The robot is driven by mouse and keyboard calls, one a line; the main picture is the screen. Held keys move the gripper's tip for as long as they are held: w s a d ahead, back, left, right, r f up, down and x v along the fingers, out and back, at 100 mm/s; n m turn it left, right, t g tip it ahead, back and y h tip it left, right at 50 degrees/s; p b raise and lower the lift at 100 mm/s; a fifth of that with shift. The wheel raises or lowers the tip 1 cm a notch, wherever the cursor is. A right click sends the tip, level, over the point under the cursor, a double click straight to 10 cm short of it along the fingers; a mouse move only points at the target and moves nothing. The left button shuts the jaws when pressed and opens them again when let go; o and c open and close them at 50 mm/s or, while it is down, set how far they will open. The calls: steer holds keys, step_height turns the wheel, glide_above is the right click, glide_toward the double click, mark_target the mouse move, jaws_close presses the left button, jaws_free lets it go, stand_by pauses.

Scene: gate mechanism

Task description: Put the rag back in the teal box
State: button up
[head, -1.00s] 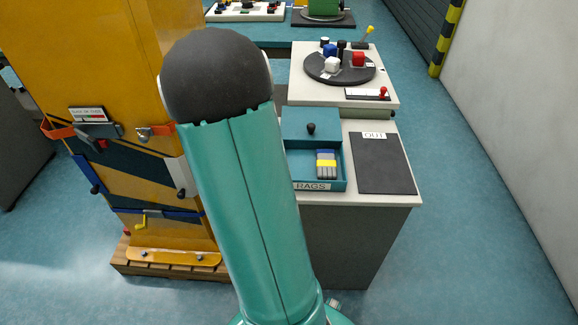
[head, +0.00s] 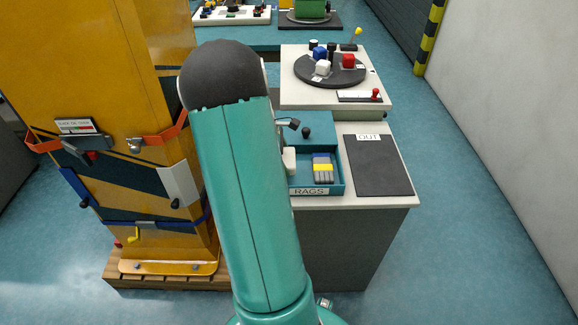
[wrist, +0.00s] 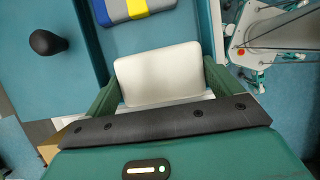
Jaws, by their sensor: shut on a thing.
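The teal box (head: 318,191), labelled RAGS, sits on the bench right of my arm. Its front compartment holds a blue, yellow and grey striped bundle (head: 323,168), which also shows at the top of the wrist view (wrist: 137,10). My gripper (wrist: 160,88) is shut on a white, pad-like rag (wrist: 158,72), with a green finger on each side. In the head view the white rag (head: 289,161) is over the left part of the front compartment, left of the bundle. My arm hides most of the gripper there. I cannot tell whether the rag touches the box floor.
A black knob (head: 306,132) stands on the box's teal rear panel. A dark OUT mat (head: 377,170) lies clear to the right. A round black turntable (head: 331,72) with coloured blocks is behind. The yellow gate cabinet (head: 100,120) stands at left.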

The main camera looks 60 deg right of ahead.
steer(key=shift+s+d+f, duration=0.6)
steer(key=shift+d+f, duration=0.05)
steer(key=shift+f, duration=0.15)
steer(key=shift+d+f, duration=0.15)
steer(key=shift+f, duration=0.15)
steer(key=f, duration=0.3)
steer(key=shift+d+f, duration=0.2)
steer(key=shift+f, duration=0.1)
steer(key=shift+s, duration=0.1)
steer(key=o, duration=0.6)
steer(key=v, duration=1.2)
steer(key=shift+r, duration=0.1)
steer(key=shift+a, duration=0.1)
